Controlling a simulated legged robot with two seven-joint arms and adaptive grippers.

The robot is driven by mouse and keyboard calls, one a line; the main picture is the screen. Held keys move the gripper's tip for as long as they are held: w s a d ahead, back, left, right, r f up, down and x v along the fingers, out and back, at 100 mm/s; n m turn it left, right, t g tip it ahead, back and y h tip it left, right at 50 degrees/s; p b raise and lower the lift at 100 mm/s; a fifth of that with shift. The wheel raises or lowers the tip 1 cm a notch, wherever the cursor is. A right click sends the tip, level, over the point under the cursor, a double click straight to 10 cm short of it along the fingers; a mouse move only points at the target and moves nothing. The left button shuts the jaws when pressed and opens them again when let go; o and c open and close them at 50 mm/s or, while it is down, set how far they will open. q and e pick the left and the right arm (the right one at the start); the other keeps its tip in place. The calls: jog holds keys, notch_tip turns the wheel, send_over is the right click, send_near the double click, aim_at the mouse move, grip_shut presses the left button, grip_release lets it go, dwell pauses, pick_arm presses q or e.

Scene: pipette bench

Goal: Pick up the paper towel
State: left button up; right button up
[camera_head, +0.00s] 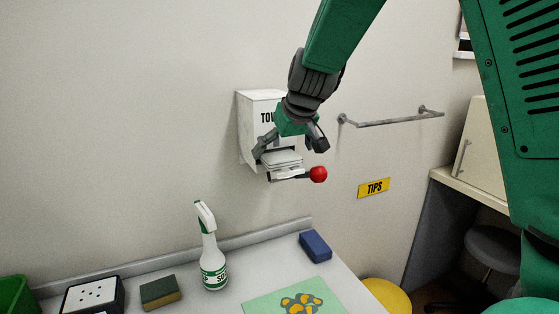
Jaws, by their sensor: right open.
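A white towel dispenser (247,130) is mounted on the wall, with part of its lettering hidden behind my right gripper. White paper towel (281,159) shows at the opening at the dispenser's bottom. A lever with a red ball knob (318,174) sticks out to the right just below it. My right gripper (290,150) is open in front of the dispenser, its fingers spread to either side of the paper towel. I cannot tell whether the fingers touch it. My left gripper is not in view.
Below, the bench (245,297) holds a spray bottle (213,262), a sponge (160,292), a blue block (315,246), a black-edged box (93,297) and a green mat (262,306) with yellow spots. A wall rail (390,120) and yellow TIPS sign (374,188) are to the right.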

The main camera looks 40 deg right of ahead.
aim_at(283, 155)
jog(key=x, duration=0.3)
jog(key=shift+w+d, duration=0.1)
jog(key=shift+d, duration=0.3)
jog(key=shift+s+a+r, duration=0.2)
jog(key=shift+a, duration=0.15)
jog(key=c, duration=1)
jog(key=shift+w+a, duration=0.1)
jog(key=shift+a, duration=0.1)
jog(key=shift+c, duration=0.2)
jog(key=shift+d, duration=0.15)
